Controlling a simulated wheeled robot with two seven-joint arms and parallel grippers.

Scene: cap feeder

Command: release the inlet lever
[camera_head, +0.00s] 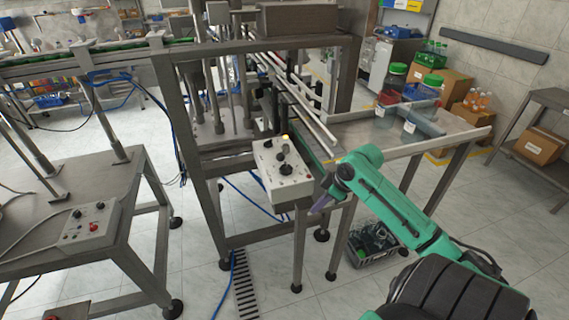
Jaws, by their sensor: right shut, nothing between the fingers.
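My right gripper (319,206) is at the end of the green arm that comes in from the lower right. It is shut and empty, just right of and a little below a white control box (268,159). The box carries dark knobs (286,169) and a lit yellow lamp (285,138). I cannot tell for certain which part is the inlet lever. The gripper appears apart from the knobs. My left gripper is not in view.
A metal machine frame (211,200) stands behind the box. A steel table (455,132) with bottles and containers is at the right. A crate of dark items (373,258) sits on the floor below the arm. A second control panel (88,222) is on the left bench.

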